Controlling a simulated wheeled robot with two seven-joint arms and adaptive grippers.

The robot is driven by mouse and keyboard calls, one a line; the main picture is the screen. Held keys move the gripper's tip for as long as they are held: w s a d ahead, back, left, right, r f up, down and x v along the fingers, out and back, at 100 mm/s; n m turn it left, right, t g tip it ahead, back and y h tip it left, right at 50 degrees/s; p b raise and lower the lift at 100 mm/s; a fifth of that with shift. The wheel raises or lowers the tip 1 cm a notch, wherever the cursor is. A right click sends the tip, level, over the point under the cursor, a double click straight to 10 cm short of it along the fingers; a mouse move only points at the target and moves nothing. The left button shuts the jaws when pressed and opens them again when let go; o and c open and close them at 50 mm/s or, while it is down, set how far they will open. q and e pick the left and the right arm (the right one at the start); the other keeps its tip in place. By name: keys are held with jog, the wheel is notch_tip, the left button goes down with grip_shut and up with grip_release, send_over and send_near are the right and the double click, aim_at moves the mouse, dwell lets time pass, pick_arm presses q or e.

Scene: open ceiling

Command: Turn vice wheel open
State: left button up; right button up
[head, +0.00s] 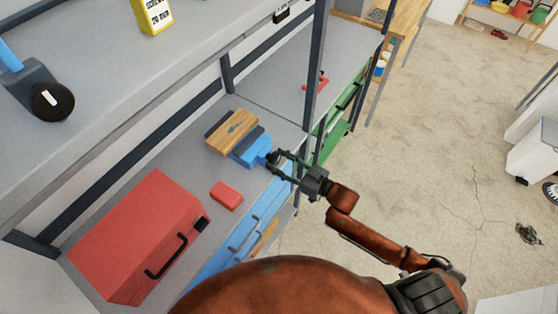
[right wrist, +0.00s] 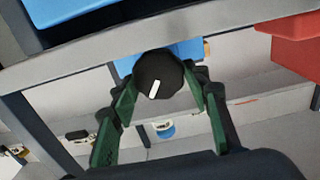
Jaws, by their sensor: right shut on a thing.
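The vice has a blue body (head: 252,152) and a wooden block (head: 232,131) at its far end, and it sits on the grey workbench. Its black wheel (right wrist: 158,74) has a white mark that stands nearly upright, slightly tilted, in the right wrist view. My right gripper (head: 275,160) is at the near end of the vice. In the right wrist view its green-padded fingers (right wrist: 163,88) are on both sides of the wheel and shut on it. In the head view the gripper mostly hides the wheel. My left gripper is not in view.
A red toolbox (head: 130,225) and a small red block (head: 226,195) stand left of the vice on the bench (head: 185,170). A dark post (head: 316,85) rises behind the gripper. Open floor lies right.

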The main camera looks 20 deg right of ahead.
jog(key=shift+c, duration=1)
jog(key=n+p, duration=0.2)
jog(key=n, duration=0.1)
jog(key=shift+r, duration=0.1)
jog(key=shift+s+a+n+p, duration=0.15)
jog(key=shift+n+p, duration=0.4)
jog(key=shift+n, duration=1.45)
jog(key=shift+f, duration=0.2)
jog(key=o, duration=1.1)
jog(key=shift+o, duration=0.2)
